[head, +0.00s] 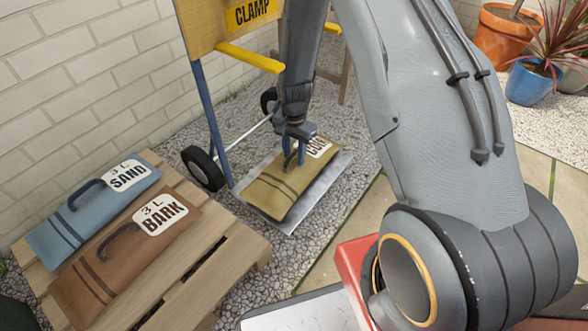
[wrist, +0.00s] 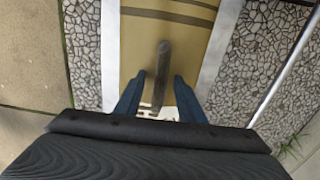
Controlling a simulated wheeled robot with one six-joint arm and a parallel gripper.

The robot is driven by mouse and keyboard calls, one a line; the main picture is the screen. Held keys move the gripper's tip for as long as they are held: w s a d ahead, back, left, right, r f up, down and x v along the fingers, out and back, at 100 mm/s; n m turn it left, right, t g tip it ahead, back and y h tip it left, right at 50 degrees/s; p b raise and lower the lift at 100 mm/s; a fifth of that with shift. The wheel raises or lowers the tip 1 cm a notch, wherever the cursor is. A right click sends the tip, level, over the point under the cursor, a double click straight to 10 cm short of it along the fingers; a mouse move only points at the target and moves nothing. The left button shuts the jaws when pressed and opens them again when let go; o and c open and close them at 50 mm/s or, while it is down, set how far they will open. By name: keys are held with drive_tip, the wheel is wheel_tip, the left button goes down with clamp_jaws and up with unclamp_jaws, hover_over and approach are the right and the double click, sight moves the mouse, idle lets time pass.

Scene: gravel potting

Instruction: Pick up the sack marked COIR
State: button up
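The olive sack marked COIR (head: 268,192) lies flat on a grey metal plate (head: 323,185) in the head view, its label partly hidden by my gripper. It also shows in the wrist view (wrist: 140,45), with its dark handle (wrist: 163,62) standing up from it. My gripper (head: 296,155) is just over the sack's label end. In the wrist view my gripper (wrist: 157,80) is open, with one blue finger on each side of the handle and a visible gap to both. Part of the label shows between the fingers.
A wooden pallet (head: 238,246) at the left bears a blue SAND sack (head: 90,210) and a brown BARK sack (head: 125,250). The plate belongs to a wheeled frame with a yellow CLAMP sign (head: 248,12) and yellow bar (head: 250,57). Plant pots (head: 530,82) stand far right.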

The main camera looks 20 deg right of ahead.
clamp_jaws()
idle(1.3)
